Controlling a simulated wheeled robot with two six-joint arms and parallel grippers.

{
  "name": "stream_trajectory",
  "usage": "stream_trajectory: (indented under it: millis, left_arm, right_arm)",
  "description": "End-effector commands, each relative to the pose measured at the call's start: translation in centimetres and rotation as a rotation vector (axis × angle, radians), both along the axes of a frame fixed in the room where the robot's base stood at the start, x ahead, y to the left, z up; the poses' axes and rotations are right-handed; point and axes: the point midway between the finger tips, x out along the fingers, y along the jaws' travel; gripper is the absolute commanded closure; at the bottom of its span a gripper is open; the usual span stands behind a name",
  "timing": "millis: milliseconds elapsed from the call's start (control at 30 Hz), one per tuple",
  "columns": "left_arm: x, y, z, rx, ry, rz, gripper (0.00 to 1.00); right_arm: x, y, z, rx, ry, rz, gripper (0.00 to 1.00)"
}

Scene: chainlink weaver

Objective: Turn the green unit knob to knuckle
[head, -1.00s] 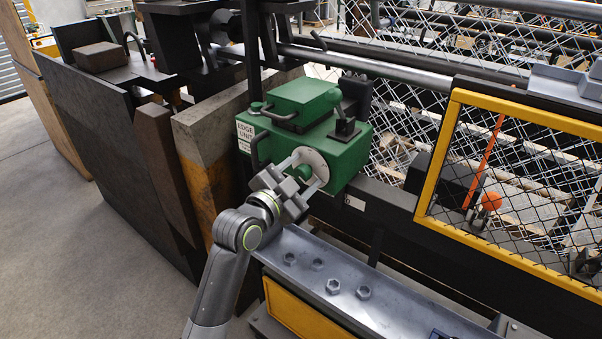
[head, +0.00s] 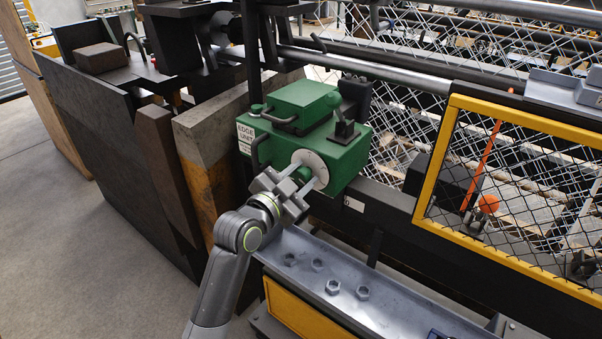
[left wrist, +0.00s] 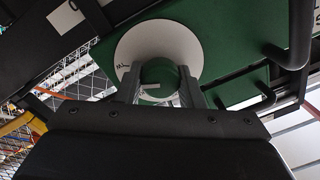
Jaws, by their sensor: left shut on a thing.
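The green edge unit (head: 344,153) is a box with a white sign reading EDGE UNIT on its left side. A pale round dial plate (head: 313,165) is on its front face. The green knob (head: 301,174) sits at the dial's centre; it also shows in the left wrist view (left wrist: 158,79), with a white pointer line across it. My left gripper (head: 298,178) is at the dial, with its fingers on both sides of the knob, shut on it. My right gripper is not in view.
A grey tray (head: 385,292) with several nuts lies below the unit. Wooden and dark panels (head: 125,160) stand at left, with open floor beyond.

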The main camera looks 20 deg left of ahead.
Motion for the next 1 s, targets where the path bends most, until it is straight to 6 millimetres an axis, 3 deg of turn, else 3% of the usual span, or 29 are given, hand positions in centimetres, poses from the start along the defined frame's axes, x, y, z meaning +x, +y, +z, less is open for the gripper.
stream_trajectory:
  millis: [500,1000]
  left_arm:
    - [0.0,0.1,0.5,-0.437,0.16,0.001,0.89]
    - [0.1,0.2,0.3,-0.777,0.28,0.0,0.89]
  right_arm:
    - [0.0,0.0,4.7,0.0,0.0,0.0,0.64]
    - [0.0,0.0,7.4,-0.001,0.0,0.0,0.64]
